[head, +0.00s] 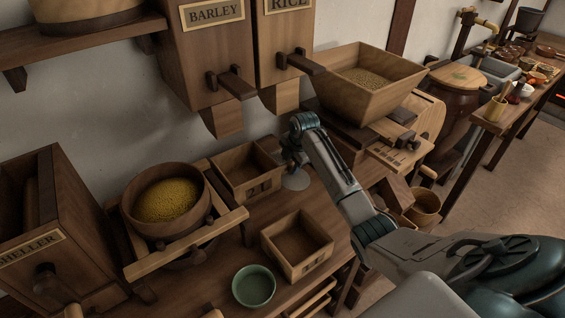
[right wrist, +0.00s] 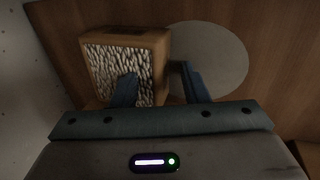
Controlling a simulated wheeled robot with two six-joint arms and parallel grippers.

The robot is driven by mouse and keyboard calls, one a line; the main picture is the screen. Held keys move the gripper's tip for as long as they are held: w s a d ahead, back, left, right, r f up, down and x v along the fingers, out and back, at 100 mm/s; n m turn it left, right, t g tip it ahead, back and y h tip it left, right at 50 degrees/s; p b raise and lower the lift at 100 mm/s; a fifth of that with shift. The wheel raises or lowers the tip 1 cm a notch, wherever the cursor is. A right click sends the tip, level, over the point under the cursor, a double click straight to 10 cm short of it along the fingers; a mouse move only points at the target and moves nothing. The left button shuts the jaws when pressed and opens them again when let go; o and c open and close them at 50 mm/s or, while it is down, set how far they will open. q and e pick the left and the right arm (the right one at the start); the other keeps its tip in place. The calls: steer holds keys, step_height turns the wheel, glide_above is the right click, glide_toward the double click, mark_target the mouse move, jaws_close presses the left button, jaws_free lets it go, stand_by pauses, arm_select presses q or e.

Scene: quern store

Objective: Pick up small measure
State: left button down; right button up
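In the right wrist view a small square wooden measure (right wrist: 163,47) full of pale grain stands beside a grey round disc (right wrist: 225,60). My right gripper (right wrist: 160,88) is open, its two blue fingers apart. In this view one finger overlaps the grain and the other lies just right of the box's side wall; I cannot tell whether they touch. In the head view my right gripper (head: 292,163) points down by the grey disc (head: 296,182) and hides most of that spot, the filled measure included. My left gripper is not in view.
A wooden box marked 2 (head: 247,190) stands left of my right gripper. Another open box (head: 312,263) and a green bowl (head: 254,286) stand nearer. Barley (head: 205,60) and rice (head: 283,45) bins hang above. A grain hopper (head: 385,90) stands right.

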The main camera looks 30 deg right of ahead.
jaws_close()
